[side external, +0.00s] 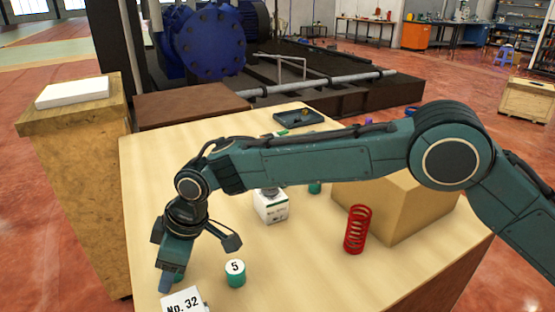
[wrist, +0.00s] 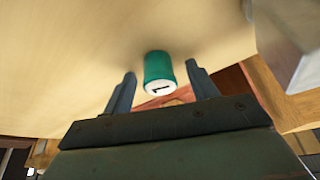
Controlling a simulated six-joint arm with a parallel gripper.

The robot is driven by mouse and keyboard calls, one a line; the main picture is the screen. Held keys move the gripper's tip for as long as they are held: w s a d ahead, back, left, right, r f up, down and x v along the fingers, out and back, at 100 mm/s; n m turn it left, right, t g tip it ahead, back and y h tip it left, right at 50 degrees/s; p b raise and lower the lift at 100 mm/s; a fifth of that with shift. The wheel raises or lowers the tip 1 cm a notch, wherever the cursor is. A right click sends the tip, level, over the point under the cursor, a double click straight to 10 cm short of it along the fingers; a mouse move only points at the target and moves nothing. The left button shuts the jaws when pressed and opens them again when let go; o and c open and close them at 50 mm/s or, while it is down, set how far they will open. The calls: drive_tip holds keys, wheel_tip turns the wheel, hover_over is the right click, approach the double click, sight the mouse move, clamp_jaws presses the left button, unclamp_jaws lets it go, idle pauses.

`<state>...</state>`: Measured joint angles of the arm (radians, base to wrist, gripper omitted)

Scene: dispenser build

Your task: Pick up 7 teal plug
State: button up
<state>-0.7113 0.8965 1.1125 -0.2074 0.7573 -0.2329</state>
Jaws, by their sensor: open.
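In the wrist view a teal plug (wrist: 159,70) with a white numbered end stands between the fingers of my gripper (wrist: 161,72). Its black mark looks like a 1 or a 7; I cannot tell which. The fingers are open, with a gap on each side of the plug. In the side view my gripper (side external: 168,282) points down at the table's near left, and mostly hides a bit of teal beside it. Another teal plug (side external: 235,275), marked 5, stands to its right.
A white box marked No. 32 (side external: 184,301) is close to my gripper at the front. Another white box (side external: 271,208), a red spring (side external: 356,230), a large cardboard-coloured block (side external: 405,215) and a dark tray (side external: 299,117) are farther off. The table (side external: 290,270) is clear right of plug 5.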

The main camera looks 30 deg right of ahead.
drive_tip(key=c, duration=1.1)
drive_tip(key=shift+r, duration=0.15)
wheel_tip(320, 180, up, 10)
drive_tip(key=shift+f, duration=0.1)
idle(0.4)
